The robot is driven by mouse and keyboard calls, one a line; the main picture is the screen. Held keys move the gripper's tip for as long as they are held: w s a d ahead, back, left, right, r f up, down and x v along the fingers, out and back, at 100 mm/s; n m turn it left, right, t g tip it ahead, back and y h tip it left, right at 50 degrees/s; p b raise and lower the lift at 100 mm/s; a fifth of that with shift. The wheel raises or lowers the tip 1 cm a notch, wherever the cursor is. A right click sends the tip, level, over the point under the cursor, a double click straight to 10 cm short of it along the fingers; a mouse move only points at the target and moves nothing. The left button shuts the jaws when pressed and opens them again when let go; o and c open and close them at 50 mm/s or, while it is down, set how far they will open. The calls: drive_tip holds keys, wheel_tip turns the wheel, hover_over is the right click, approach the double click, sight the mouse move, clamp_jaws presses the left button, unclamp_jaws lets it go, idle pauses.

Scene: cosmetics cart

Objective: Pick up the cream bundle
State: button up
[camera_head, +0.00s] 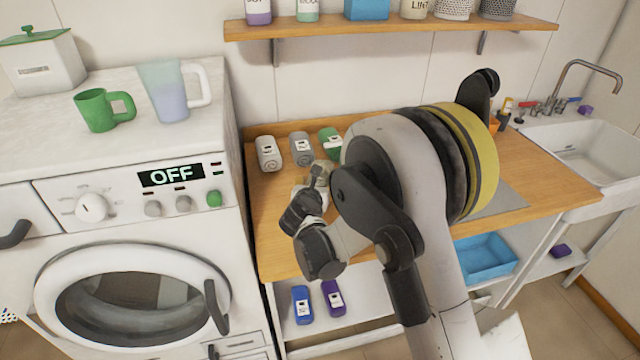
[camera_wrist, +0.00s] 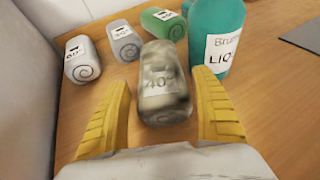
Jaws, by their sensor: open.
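A cream bundle (camera_wrist: 163,92), a rolled shape with a white label, lies on the wooden top in the wrist view and looks blurred. My gripper (camera_wrist: 166,86) is open, with one yellow finger on each side of the bundle. Gaps show between the bundle and both fingers. In the head view my arm covers much of this spot, and I cannot clearly tell bundle from gripper there.
A white bundle (camera_wrist: 83,60), a grey bundle (camera_wrist: 123,42) and a green bundle (camera_wrist: 161,22) lie behind it. A teal bottle (camera_wrist: 222,30) stands at the back right. The washing machine (camera_head: 130,250) borders the wooden top (camera_head: 275,240) on the left.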

drive_tip(key=b+x, duration=0.1)
drive_tip(key=x, duration=0.3)
drive_tip(key=shift+s+f, duration=0.1)
drive_tip(key=shift+f, duration=0.05)
drive_tip(key=c, duration=1.1)
drive_tip(key=shift+c, duration=0.2)
